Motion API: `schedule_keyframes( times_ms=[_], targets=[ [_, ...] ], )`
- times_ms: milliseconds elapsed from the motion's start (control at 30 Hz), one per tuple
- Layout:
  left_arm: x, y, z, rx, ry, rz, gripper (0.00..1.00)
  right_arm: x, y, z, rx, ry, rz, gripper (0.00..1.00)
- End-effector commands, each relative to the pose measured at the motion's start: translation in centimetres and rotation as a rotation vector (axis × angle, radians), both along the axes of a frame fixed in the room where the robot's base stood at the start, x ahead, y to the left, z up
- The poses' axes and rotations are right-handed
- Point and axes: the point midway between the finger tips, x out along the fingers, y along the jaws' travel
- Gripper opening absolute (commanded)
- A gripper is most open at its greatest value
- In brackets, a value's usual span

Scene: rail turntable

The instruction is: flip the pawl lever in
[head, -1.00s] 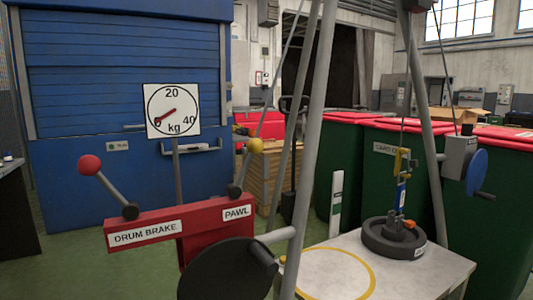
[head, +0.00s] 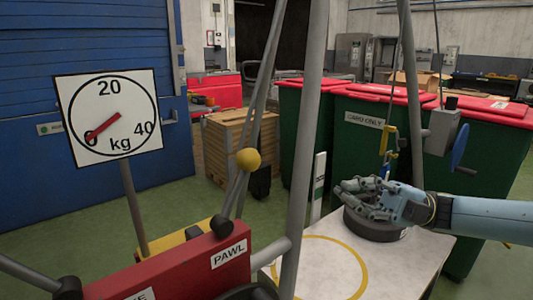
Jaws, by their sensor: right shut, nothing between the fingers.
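The pawl lever (head: 237,186) has a yellow knob (head: 248,159) on a grey rod. It rises from a black pivot on the red housing, above the PAWL label (head: 228,253), and tilts up to the right. My right gripper (head: 350,191) comes in from the right, shut and empty. In the picture it lies to the right of the knob, apart from it, with a grey frame leg between them. It covers the upper part of the dark round weight (head: 372,228). My left gripper is not in view.
The kg dial (head: 108,117) points near 0. The drum brake lever (head: 35,275) is cut off at lower left. A white table (head: 318,262) with a yellow ring carries the weight. A yellow hook (head: 388,140) hangs above it. A winch with a blue wheel (head: 460,147) is at right.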

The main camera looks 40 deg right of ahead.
Motion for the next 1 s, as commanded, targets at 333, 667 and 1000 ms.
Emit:
schedule_keyframes(
  times_ms=[333, 667, 1000],
  targets=[
    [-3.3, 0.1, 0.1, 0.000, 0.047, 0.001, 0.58, 0.2, -0.3, 0.3, -0.012, 0.001, -0.001, 0.00],
    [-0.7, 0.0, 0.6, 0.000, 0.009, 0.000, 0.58, 1.3, 2.2, 1.4, -0.008, -0.002, 0.000, 0.00],
    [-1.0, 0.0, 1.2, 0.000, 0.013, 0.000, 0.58, 4.2, 8.4, 3.8, -0.007, -0.004, -0.002, 0.00]
  ],
)
